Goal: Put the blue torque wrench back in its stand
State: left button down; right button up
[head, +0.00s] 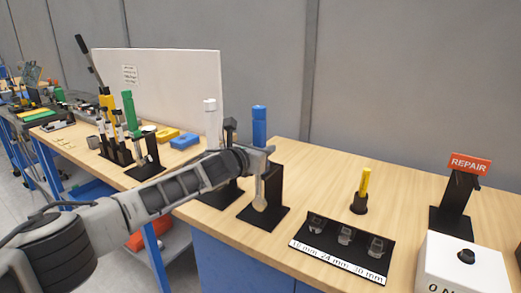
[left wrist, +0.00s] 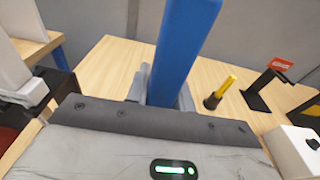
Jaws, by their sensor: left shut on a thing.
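The blue torque wrench (head: 259,127) stands upright in the head view, its blue handle above my left gripper (head: 263,151). My left gripper is shut on it from the left. The pale lower end of the wrench shows below the jaws, in front of the black upright of a stand (head: 274,185). I cannot tell whether the wrench rests in the stand or hangs just before it. In the left wrist view the blue handle (left wrist: 184,45) rises between the jaws (left wrist: 160,92) and hides part of the bench. My right gripper is not in view.
A white-handled wrench (head: 210,118) stands just left, partly behind my arm. A green-handled tool (head: 129,108) is farther left. Right are a labelled socket tray (head: 340,249), a yellow-handled tool (head: 364,182), a REPAIR sign (head: 470,164) and a white box (head: 445,275). Bare bench lies behind the tray.

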pick_arm(q)
jog(key=shift+w+d+r, duration=0.4)
jog(key=shift+w+d, duration=0.05)
jog(key=shift+w, duration=0.25)
jog(key=shift+f+b, duration=0.85)
jog(key=shift+f, duration=0.05)
dwell(1.4)
